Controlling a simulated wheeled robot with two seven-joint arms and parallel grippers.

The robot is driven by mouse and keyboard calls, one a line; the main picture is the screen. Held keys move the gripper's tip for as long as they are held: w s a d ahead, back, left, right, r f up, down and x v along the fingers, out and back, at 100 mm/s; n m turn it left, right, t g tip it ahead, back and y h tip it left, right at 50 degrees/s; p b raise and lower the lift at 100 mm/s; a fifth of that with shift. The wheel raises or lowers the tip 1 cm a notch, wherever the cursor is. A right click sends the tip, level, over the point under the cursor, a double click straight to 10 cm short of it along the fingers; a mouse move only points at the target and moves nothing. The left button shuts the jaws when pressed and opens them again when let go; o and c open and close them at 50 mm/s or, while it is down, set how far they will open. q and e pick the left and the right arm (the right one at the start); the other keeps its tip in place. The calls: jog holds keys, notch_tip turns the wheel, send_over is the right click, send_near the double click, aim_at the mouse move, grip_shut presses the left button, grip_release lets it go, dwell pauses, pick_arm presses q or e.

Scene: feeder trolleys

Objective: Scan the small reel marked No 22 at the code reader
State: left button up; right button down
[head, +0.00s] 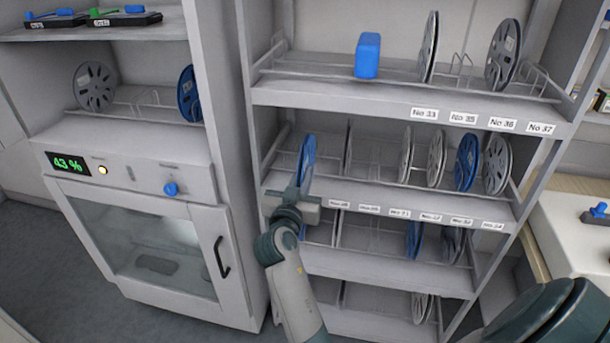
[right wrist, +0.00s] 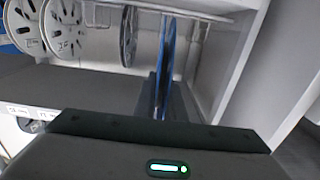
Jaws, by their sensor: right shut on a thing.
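My right gripper (head: 296,196) is at the left end of the rack's second shelf, shut on a blue reel (head: 307,158) that stands upright in its slot. In the right wrist view the blue reel (right wrist: 168,65) is edge-on beyond the gripper body, which hides the fingertips. I cannot read a number on this reel, and the label of its slot is hidden or too small. I cannot make out a code reader for certain. My left gripper is not in view.
The rack (head: 385,100) holds several grey and blue reels in wire dividers; a grey reel (right wrist: 129,38) stands close beside the held one. A blue block (head: 368,55) is on the top shelf. A cabinet (head: 150,240) reading 43 % stands left, a pale worktop (head: 575,240) right.

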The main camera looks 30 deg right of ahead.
jog(key=shift+s+a+f+n+t+y, duration=0.15)
jog(key=shift+s+a+n+t+y, duration=0.15)
jog(key=shift+s+t, duration=0.1)
jog(key=s+a+f+n+t+y, duration=0.1)
jog(key=s+a+n+y, duration=0.3)
jog(key=s+a, duration=0.5)
jog(key=s+a+f+n+t+y+b, duration=0.1)
jog(key=s+a+n+t+y, duration=0.3)
jog(key=s+a+y, duration=0.4)
jog(key=shift+s+a+f+n+y, duration=0.3)
jog(key=shift+s+a+f+n, duration=0.15)
jog(key=shift+a+f, duration=0.35)
jog(key=shift+r, duration=0.15)
